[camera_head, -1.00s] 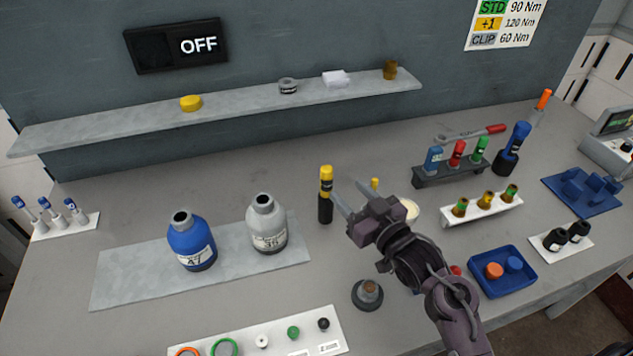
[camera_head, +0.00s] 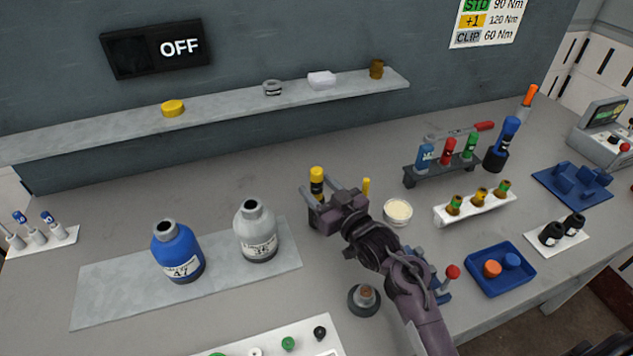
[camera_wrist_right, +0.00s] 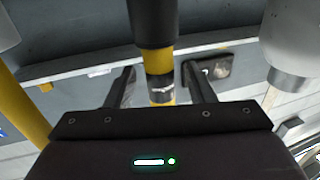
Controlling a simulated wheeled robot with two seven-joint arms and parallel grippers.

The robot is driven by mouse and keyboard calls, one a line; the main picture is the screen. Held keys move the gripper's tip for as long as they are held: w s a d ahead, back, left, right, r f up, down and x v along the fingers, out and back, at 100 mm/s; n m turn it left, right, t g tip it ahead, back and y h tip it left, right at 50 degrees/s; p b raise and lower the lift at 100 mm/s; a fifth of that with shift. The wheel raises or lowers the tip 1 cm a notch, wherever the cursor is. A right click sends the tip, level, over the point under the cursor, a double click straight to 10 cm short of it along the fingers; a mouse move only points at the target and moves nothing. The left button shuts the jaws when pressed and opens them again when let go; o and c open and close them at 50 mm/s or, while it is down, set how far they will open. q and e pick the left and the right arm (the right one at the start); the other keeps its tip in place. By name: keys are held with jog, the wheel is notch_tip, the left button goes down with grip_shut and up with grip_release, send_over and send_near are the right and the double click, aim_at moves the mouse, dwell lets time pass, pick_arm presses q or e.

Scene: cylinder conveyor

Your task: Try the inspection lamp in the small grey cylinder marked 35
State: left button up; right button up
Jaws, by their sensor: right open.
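The inspection lamp, a slim black and yellow stick (camera_head: 317,174), stands upright on the table; its lower part is hidden behind my right gripper. My right gripper (camera_head: 311,204) is open with its fingers at the lamp. In the right wrist view the lamp (camera_wrist_right: 157,60) shows between the two spread fingers, with a gap on each side. The small grey cylinder marked 35 (camera_head: 255,232) is a bottle with an open neck, upright on a grey mat to the left of the gripper. My left gripper is out of view.
A blue bottle marked 47 (camera_head: 178,252) stands beside the grey one on the mat (camera_head: 110,290). A small cream bowl (camera_head: 398,212) and a round dark stand (camera_head: 364,300) are near my right arm. Racks and a blue tray (camera_head: 500,270) are at the right. The wall display (camera_head: 155,48) reads OFF.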

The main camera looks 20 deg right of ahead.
jog(key=shift+w+a, duration=0.2)
jog(key=shift+w, duration=0.4)
grip_shut()
